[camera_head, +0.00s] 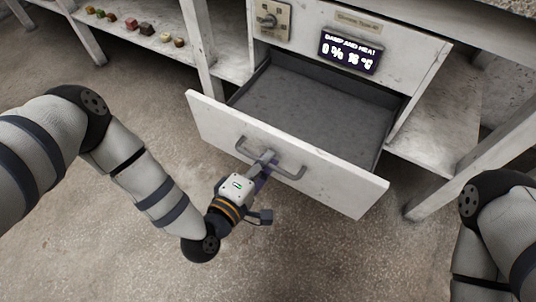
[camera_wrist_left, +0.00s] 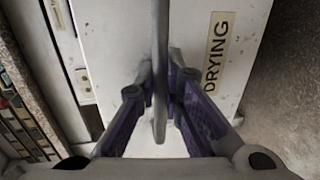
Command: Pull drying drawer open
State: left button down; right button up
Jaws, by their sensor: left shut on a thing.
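The drying drawer (camera_head: 285,155) is pulled out of the white cabinet, and its grey inside is visible and looks empty. Its white front carries a grey bar handle (camera_head: 270,158). My left gripper (camera_head: 266,163) is shut on the handle near its middle. In the left wrist view, the purple-padded fingers of my left gripper (camera_wrist_left: 160,108) sit on both sides of the handle bar (camera_wrist_left: 160,70). A label reading DRYING (camera_wrist_left: 215,52) is on the drawer front there. My right gripper is out of view; only part of my right arm shows at the right edge.
Several small coloured pieces (camera_head: 132,24) lie on a shelf at the upper left. Cabinet legs (camera_head: 462,163) stand at the right. The floor (camera_head: 330,250) before the drawer is clear.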

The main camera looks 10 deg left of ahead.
pick_arm(q)
jog(key=c, duration=2)
grip_release()
jog(key=v, duration=1.2)
